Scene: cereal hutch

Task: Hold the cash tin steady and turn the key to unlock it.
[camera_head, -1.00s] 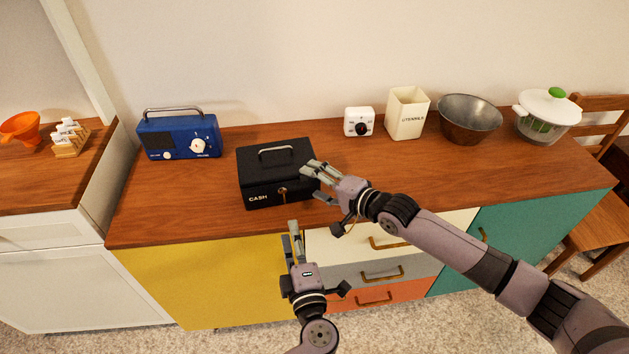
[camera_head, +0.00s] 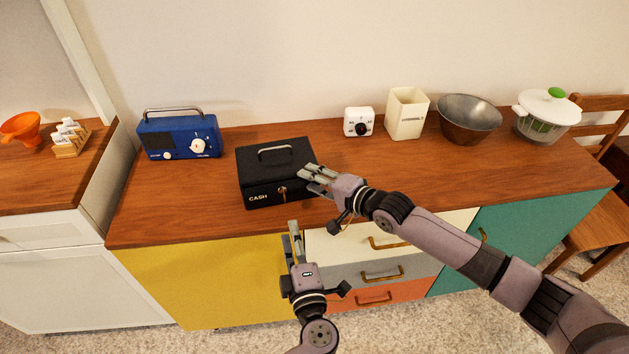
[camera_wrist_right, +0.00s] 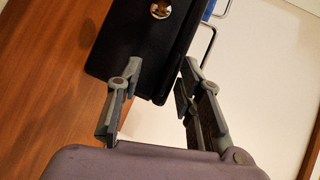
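The black cash tin (camera_head: 262,176) stands closed on the wooden counter, its silver handle on top. A brass key (camera_head: 283,190) shows at the lock on its front; a round brass part also shows in the right wrist view (camera_wrist_right: 160,9). My right gripper (camera_head: 306,179) is at the tin's right end. In the right wrist view its fingers (camera_wrist_right: 160,80) are apart, with the tin's end (camera_wrist_right: 140,50) at and partly between the tips; contact is unclear. My left gripper (camera_head: 294,230) is in front of the counter edge, below the key and apart from the tin. Its finger gap is unclear.
A blue radio (camera_head: 180,138) stands left of the tin. A white timer (camera_head: 358,122), a utensil holder (camera_head: 407,116), a metal bowl (camera_head: 468,120) and a salad spinner (camera_head: 547,115) stand to the right. The counter in front of the radio (camera_head: 175,200) is clear.

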